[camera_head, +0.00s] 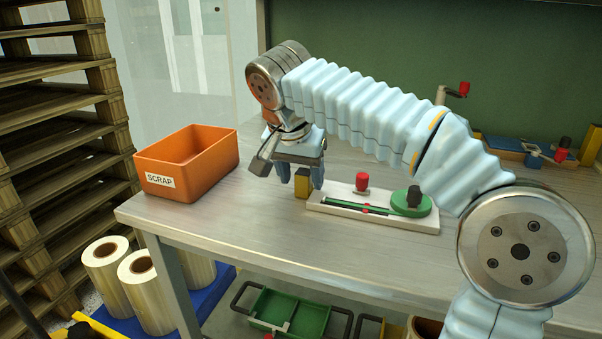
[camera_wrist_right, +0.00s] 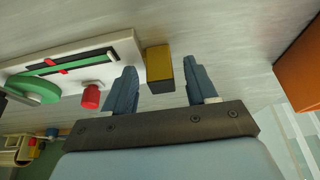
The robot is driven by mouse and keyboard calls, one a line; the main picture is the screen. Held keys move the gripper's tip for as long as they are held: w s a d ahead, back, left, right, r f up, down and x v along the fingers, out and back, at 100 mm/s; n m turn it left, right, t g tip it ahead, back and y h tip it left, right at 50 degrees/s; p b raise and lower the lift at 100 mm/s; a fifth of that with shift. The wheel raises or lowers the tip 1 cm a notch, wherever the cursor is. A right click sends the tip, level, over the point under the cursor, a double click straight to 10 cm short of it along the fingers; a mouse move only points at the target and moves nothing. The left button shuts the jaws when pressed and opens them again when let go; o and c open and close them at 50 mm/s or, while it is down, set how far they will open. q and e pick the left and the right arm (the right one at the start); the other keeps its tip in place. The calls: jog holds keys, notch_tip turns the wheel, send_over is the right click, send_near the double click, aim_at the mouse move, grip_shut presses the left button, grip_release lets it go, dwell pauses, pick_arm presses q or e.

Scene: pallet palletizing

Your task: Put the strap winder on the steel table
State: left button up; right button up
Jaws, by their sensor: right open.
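What looks like the strap winder (camera_head: 326,209) is a long white base with a green wheel, a black knob, a red knob and a green strip. It lies flat on the steel table (camera_head: 231,230), and also shows in the wrist view (camera_wrist_right: 122,43). A yellow block (camera_head: 302,186) stands at its left end; I cannot tell whether they are joined. My right gripper (camera_head: 301,181) is open and points down at this block. In the wrist view the block (camera_wrist_right: 159,65) lies between the fingertips with gaps on both sides. My left gripper is out of view.
An orange SCRAP bin (camera_head: 206,163) stands left of the gripper on the table. Blue trays and small parts (camera_head: 520,148) lie at the back right. A green tray (camera_head: 291,310) sits below the tabletop. Stacked wooden pallets (camera_head: 60,150) and film rolls (camera_head: 107,262) are at left.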

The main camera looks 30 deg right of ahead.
jog(key=shift+a+r, duration=0.1)
jog(key=shift+r, duration=0.35)
jog(key=p+v, duration=0.1)
jog(key=v, duration=1)
jog(key=shift+r+p, duration=0.15)
jog(key=shift+p, duration=0.15)
jog(key=shift+s+a, duration=0.1)
jog(key=shift+s, duration=0.05)
